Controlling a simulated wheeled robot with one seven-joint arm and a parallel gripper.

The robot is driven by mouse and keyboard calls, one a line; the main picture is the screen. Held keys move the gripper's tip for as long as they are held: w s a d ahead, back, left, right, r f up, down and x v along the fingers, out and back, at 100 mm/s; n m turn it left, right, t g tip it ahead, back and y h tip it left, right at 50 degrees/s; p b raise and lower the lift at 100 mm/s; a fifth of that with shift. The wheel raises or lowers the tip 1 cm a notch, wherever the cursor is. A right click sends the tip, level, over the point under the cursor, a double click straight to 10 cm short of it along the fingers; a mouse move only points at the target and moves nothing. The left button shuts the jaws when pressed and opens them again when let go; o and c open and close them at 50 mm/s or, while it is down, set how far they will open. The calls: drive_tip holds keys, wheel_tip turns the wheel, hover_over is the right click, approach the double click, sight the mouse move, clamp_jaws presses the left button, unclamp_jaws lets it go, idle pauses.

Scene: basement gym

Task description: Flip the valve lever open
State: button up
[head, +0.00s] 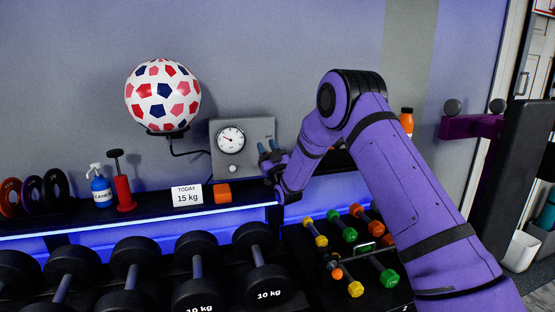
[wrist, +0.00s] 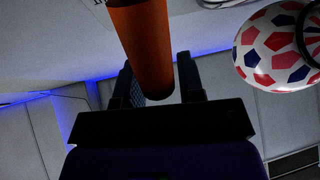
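A grey wall box (head: 243,128) carries a round white dial with a needle (head: 231,140) and a small pale knob below it. My gripper (head: 269,148) is at the box's right side, with its two fingers apart and pointing up and left. In the wrist view an orange cylinder (wrist: 146,45), which looks like the lever's grip, comes down from the top edge. Its free end lies between the fingers of my gripper (wrist: 160,80), with narrow gaps showing beside it. I cannot tell whether either finger touches it. In the head view the lever is hidden by my gripper and arm.
A patterned ball (head: 163,95) sits on a wall bracket left of the box. The shelf holds a "15 kg" card (head: 187,195), an orange block (head: 222,193), a red pump (head: 124,192) and a blue bottle (head: 101,190). Dumbbells (head: 263,270) lie in front.

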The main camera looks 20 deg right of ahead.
drive_tip(key=s+r, duration=0.1)
drive_tip(key=s, duration=1.4)
